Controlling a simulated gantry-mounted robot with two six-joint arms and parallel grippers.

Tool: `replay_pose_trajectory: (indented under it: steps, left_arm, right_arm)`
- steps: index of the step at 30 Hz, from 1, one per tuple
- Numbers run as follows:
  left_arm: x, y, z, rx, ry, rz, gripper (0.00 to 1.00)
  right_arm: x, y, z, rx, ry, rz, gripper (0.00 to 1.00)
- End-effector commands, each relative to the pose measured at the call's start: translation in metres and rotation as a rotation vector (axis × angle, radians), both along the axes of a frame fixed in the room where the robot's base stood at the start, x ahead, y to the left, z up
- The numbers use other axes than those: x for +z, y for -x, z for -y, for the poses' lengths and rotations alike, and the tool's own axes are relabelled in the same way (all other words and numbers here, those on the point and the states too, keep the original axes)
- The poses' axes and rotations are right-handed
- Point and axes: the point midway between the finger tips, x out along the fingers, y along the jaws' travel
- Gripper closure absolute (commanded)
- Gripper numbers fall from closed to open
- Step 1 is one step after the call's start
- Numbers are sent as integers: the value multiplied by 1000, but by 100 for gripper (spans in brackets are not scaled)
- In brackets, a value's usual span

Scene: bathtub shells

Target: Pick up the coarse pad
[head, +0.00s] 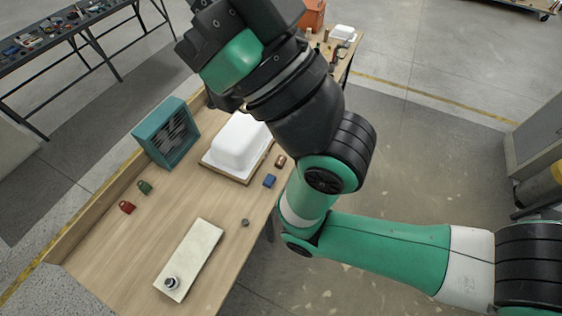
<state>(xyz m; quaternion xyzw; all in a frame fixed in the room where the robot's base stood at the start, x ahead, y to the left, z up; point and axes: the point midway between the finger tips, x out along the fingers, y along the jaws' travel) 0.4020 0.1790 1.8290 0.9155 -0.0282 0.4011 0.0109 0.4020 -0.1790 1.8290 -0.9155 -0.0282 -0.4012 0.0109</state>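Two small blocks lie to the right of the white tub shell (241,140): a reddish-brown one (280,161) and a blue one (269,181). I cannot tell from this view which of them, if either, is the coarse pad. The shell rests upside down on a wooden board (228,175). My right arm comes in from the right and rises across the middle, over the table's far right part. Its dark wrist end is at the top, but its fingertips cannot be made out. My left gripper is not in view.
A teal open box (166,132) stands at the table's left edge. Red (127,207) and green (145,187) handled pieces lie near it. A pale board (192,255) carries a small round part (172,283). A small grey piece (245,222) lies near the right edge. The table's middle is clear.

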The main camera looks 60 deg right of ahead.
Motion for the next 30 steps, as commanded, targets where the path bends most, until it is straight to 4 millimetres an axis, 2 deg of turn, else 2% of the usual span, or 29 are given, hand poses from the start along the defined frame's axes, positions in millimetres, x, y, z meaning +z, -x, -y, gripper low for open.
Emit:
replay_pose_trajectory:
  steps: [5,6,21,30]
  left_arm:
    - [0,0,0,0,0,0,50]
    - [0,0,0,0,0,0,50]
    - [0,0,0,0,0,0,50]
    - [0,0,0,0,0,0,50]
  right_arm:
    - [0,0,0,0,0,0,100]
    - [0,0,0,0,0,0,96]
    - [0,0,0,0,0,0,7]
    - [0,0,0,-12,11,1,7]
